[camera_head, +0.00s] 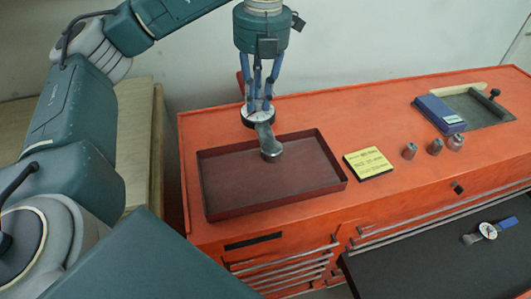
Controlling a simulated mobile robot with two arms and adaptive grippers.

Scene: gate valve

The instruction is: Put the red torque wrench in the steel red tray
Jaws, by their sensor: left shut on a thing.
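The red torque wrench (267,138) is in my left gripper (258,106), with its metal head pointing down and its round dial by the fingertips. A bit of its red handle shows behind the fingers; the rest is hidden. The steel red tray (225,211) lies on the orange cabinet top, and its visible floor is empty. The wrench head shows over the tray's far middle part; I cannot tell whether it touches the floor. My right gripper is out of view.
A yellow-labelled box (368,163) lies right of the tray. Several small metal sockets (435,147) stand farther right. A blue-handled dial wrench (488,231) lies on a black surface (430,262) at front right.

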